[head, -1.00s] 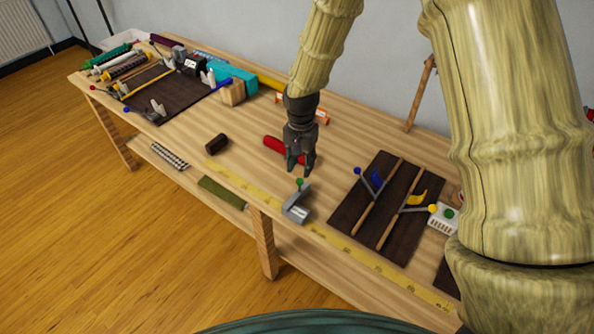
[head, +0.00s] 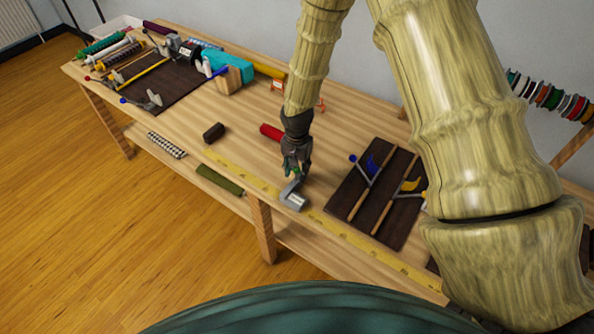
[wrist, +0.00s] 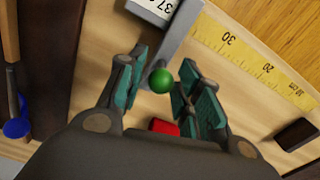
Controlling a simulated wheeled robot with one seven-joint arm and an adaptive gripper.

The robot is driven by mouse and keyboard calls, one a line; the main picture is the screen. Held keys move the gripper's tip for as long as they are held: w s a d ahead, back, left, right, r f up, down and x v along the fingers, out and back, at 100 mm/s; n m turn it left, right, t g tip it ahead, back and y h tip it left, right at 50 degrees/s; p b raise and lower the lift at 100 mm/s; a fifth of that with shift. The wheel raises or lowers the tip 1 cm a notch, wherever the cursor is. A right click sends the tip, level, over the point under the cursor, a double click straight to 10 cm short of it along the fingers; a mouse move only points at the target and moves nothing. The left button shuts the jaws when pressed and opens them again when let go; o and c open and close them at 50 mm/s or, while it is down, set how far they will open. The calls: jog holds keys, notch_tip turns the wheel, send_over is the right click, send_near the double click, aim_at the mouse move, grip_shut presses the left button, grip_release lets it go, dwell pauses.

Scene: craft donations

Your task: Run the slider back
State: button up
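A grey metal fitting (head: 293,197) with a white label sits near the front edge of the workbench, beside the yellow measuring tape. In the wrist view, its grey arm (wrist: 181,30) runs down to a green ball knob (wrist: 160,81). My gripper (head: 296,169) is low over the fitting and hides most of the knob in the head view. In the wrist view, my gripper (wrist: 164,68) is open, with its teal-padded fingers on either side of the knob. A gap shows on the left; whether the right finger touches the knob I cannot tell.
A red roll (head: 270,132) lies just behind my gripper, and a dark block (head: 214,132) lies to the left. The yellow tape (head: 335,227) runs along the front edge.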

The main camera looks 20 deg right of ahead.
jog(key=shift+f+p, duration=0.3)
jog(key=shift+f, duration=0.7)
jog(key=shift+c, duration=0.2)
grip_shut()
